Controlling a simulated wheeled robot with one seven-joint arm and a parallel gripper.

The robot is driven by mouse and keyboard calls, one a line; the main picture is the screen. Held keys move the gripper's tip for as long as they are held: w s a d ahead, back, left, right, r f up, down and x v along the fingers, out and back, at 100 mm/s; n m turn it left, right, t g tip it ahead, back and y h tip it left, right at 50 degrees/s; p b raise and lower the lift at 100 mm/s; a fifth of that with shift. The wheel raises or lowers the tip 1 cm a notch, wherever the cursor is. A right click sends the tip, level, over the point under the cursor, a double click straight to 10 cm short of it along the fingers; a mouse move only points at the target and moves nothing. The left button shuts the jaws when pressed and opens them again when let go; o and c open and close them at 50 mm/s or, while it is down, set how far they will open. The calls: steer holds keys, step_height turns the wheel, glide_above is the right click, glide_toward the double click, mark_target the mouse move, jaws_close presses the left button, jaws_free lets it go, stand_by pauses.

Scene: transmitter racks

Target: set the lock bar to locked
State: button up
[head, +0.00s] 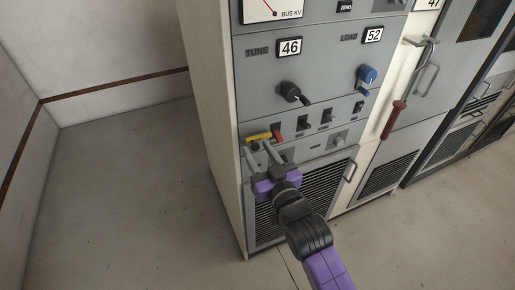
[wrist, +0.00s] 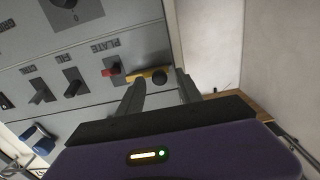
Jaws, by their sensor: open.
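The lock bar appears to be the small yellow bar (head: 259,137) at the lower left of the near rack's switch panel. It lies roughly level, its right end close to a red switch (head: 278,135). In the wrist view the yellow bar (wrist: 147,74) has a dark round knob (wrist: 160,77) at one end, and the red switch (wrist: 110,71) is beside its other end. My gripper (head: 256,149) is open just in front of the bar. In the wrist view its fingers (wrist: 160,80) stand on either side of the knob; contact cannot be told.
Dark toggle switches (head: 328,115) sit right of the red one. A black knob (head: 291,92) and a blue knob (head: 367,75) are above. A red-handled lever (head: 393,120) hangs on the neighbouring rack. The floor to the left (head: 130,190) is clear.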

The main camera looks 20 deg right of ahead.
steer(key=shift+w, duration=0.4)
jaws_close()
stand_by(1.2)
